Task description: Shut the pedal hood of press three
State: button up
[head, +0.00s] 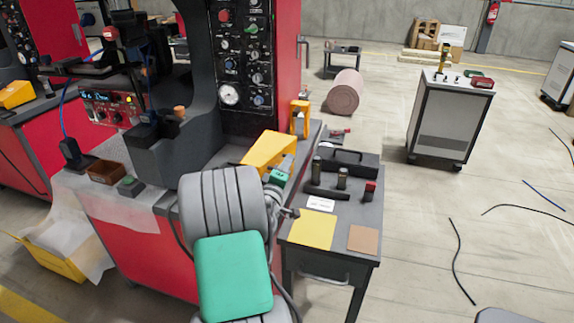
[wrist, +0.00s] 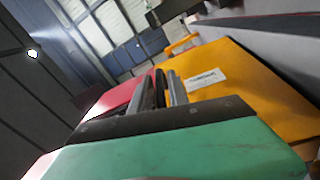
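A yellow wedge-shaped housing (head: 268,151), which looks like the pedal hood, sits at the right front of the red press, its top sloping. In the wrist view a yellow panel with a white label (wrist: 250,78), likely the same housing, fills the right. I cannot tell how far it stands open. My gripper shows in the wrist view (wrist: 166,78), its fingers close together with nothing seen between them. They overlap the panel's left edge in the picture; contact is unclear. In the head view my arm hides most of the gripper, just in front of the housing.
A grey side table (head: 338,259) with a black toolbox (head: 350,162), a yellow sheet and small parts stands right of my arm. An orange bracket (head: 300,118) stands behind the housing. A yellow box (head: 55,250) lies on the floor at left. Floor at right is mostly clear, with loose cables.

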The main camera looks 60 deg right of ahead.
grip_shut()
dwell(1.1)
